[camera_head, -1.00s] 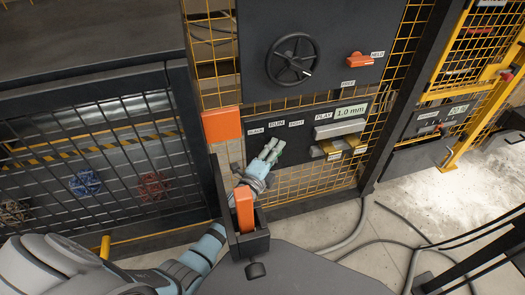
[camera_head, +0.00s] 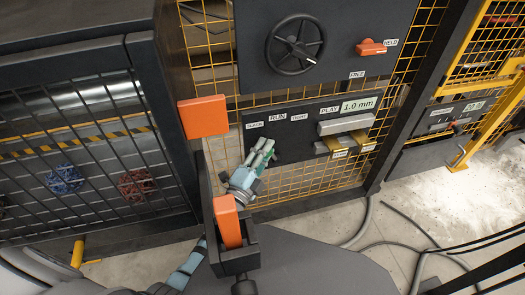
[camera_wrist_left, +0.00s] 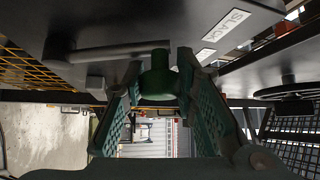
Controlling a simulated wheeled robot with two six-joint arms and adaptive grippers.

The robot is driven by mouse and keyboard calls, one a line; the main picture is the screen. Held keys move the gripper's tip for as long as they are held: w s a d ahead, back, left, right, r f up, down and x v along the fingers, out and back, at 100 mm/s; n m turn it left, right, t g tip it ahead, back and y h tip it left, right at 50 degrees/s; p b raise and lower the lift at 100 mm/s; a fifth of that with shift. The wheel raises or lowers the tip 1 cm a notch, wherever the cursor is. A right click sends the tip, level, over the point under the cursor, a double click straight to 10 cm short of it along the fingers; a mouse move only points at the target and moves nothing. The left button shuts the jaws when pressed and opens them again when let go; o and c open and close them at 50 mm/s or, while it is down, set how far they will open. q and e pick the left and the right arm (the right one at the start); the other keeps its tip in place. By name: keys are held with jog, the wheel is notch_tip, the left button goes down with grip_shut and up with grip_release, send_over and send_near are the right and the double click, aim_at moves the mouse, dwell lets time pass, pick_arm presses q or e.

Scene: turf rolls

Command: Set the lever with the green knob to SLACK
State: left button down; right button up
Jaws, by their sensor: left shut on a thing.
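The green knob (camera_wrist_left: 158,78) shows in the left wrist view between the two fingers of my left gripper (camera_wrist_left: 160,90), which is shut on it. In the head view my left gripper (camera_head: 264,148) is at the dark lever panel (camera_head: 297,160), below the SLACK label (camera_head: 254,125) and the RUN label (camera_head: 278,117). The gripper hides the knob and most of the lever there, so its exact setting cannot be told. The SLACK label (camera_wrist_left: 224,25) also shows in the wrist view, above and right of the knob. My right gripper is not in view.
A grey bar (camera_head: 346,124) and a 1.0 mm plate (camera_head: 358,105) are at the panel's right. A black handwheel (camera_head: 296,43) and a red-orange handle (camera_head: 371,48) are above. Orange blocks (camera_head: 203,117) and yellow mesh (camera_head: 290,188) are close to my left arm.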

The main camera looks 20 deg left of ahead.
pick_arm(q)
jog(key=c, duration=1.3)
grip_release()
jog(key=shift+f, duration=0.1)
jog(key=v, duration=1.2)
jog(key=shift+d, duration=0.1)
